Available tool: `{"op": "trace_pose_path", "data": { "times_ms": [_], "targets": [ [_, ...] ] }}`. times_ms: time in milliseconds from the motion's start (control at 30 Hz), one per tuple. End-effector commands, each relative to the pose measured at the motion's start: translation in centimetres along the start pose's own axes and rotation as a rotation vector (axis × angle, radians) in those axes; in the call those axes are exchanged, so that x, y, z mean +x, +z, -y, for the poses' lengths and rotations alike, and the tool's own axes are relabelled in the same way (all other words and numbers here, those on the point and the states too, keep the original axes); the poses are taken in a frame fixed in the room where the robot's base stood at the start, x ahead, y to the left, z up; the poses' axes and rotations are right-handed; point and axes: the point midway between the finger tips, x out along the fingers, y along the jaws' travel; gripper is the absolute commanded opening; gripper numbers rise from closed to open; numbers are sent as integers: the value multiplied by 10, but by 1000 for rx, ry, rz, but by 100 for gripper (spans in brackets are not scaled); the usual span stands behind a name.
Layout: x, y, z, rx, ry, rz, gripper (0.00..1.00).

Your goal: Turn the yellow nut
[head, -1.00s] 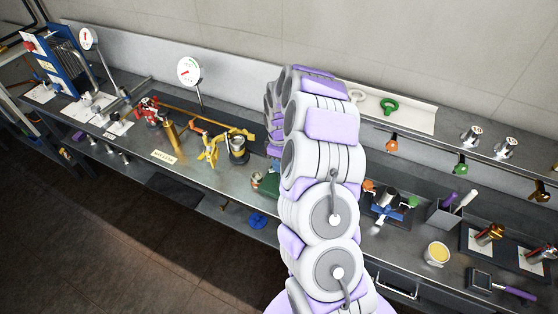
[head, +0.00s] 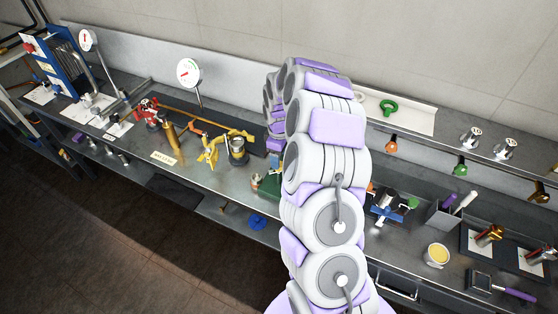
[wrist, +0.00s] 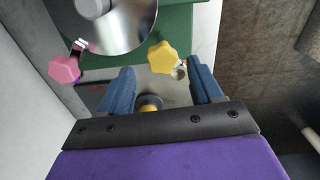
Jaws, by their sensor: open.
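The yellow nut (wrist: 162,57) is a star-shaped knob beside a green block (wrist: 178,35) and a shiny round metal disc (wrist: 118,22) in the wrist view. A small metal stud end shows at its right. My gripper (wrist: 160,72) is open, with one blue finger on each side of the picture. The nut appears between and just beyond the fingertips; I cannot tell the remaining depth gap. Nothing is between the fingers. In the head view my arm hides the gripper and I cannot make out the nut.
A pink star knob (wrist: 64,68) sits left of the disc, near the left finger. A yellow round item (wrist: 150,103) lies lower, beyond the palm. In the head view, the bench holds yellow fittings (head: 212,152), a gauge (head: 188,73) and a yellow-filled cup (head: 437,254).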

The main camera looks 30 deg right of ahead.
Motion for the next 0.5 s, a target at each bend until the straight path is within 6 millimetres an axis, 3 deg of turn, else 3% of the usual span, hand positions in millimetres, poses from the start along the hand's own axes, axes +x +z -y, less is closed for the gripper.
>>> {"op": "trace_pose_path", "data": {
  "times_ms": [300,500],
  "targets": [
    [-74,-1,-2,-1,3,-1,65],
    [-112,-1,-2,-1,1,-1,65]
  ]
}}
